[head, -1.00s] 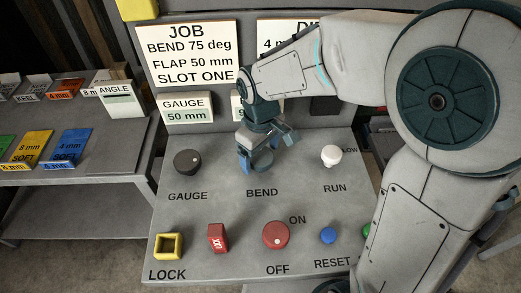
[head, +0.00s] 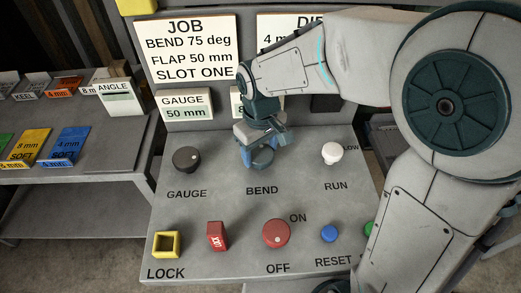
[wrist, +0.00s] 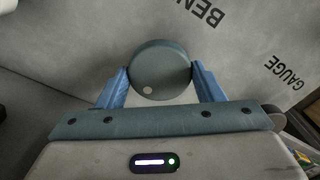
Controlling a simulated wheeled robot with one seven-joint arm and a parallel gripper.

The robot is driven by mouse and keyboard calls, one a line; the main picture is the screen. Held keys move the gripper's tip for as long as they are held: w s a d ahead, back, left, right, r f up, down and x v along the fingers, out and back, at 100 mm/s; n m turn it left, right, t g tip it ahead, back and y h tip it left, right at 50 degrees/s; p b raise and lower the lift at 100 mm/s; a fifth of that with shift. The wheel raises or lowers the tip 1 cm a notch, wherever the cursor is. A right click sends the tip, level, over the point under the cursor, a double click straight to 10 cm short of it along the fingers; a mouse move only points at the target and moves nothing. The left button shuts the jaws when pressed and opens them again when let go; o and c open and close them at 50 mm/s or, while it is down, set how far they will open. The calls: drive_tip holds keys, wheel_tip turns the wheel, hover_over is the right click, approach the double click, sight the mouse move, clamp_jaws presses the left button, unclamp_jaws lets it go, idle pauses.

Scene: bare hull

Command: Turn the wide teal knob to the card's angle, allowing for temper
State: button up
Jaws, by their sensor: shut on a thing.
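The wide teal knob (head: 262,158) stands on the sloping grey panel above the word BEND. In the wrist view the knob (wrist: 160,68) is a round disc with a pale dot near its lower left rim. My gripper (wrist: 160,82) is shut on the knob, one blue finger at each side. In the head view my gripper (head: 260,155) comes down on it from above and partly hides it. The job card (head: 190,50) reads BEND 75 deg, FLAP 50 mm, SLOT ONE.
A side table (head: 100,150) holds coloured SOFT plates (head: 68,145) and an ANGLE box (head: 121,98).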

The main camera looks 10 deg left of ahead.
sight(261, 153)
drive_tip(key=m+b, duration=0.1)
drive_tip(key=m, duration=0.2)
drive_tip(key=shift+m+b, duration=0.85)
drive_tip(key=shift+m, duration=0.95)
drive_tip(key=shift+r, duration=0.1)
drive_tip(key=o, duration=1)
wheel_tip(261, 153, up, 14)
drive_tip(key=shift+f+b, duration=0.1)
drive_tip(key=shift+b, duration=0.2)
